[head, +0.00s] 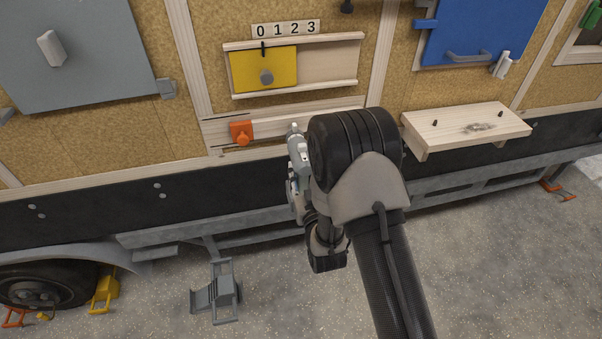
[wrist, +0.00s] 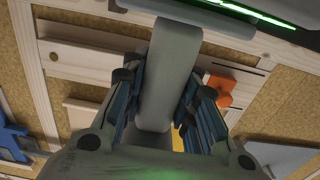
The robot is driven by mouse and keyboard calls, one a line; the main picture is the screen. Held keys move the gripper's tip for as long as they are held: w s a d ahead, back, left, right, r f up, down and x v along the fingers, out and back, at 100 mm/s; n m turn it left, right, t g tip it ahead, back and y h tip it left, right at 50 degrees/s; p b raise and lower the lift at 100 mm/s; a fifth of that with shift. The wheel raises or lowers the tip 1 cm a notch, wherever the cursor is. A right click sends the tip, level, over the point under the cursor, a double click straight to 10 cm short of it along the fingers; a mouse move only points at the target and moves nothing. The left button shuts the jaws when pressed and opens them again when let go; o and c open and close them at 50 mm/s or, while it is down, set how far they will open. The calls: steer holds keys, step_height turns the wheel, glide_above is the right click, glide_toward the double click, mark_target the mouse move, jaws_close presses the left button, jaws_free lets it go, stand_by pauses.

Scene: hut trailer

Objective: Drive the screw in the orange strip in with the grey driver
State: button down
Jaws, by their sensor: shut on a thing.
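My gripper (wrist: 160,88) is shut on a grey bar-like piece (wrist: 172,50), which looks like the grey driver, between its blue-padded fingers. In the head view my gripper (head: 296,170) is beside the wall, mostly hidden behind my wrist, and the driver cannot be told clearly from it. An orange block with a round knob (head: 241,132) sits on a pale wooden rail, left of my gripper and apart from it. The orange piece also shows in the wrist view (wrist: 220,90), right of the fingers. No separate orange strip or screw can be made out.
A yellow panel (head: 262,70) with a grey knob sits in wooden rails above, under a 0123 number plate (head: 286,28). A wooden shelf (head: 468,124) juts out at right.

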steer(key=shift+w+a+r, duration=0.1)
steer(key=shift+w+r, duration=0.15)
steer(key=shift+w, duration=0.05)
stand_by(0.9)
steer(key=shift+s, duration=0.1)
steer(key=shift+v, duration=1.35)
steer(key=s+d, duration=0.2)
steer(key=d, duration=0.6)
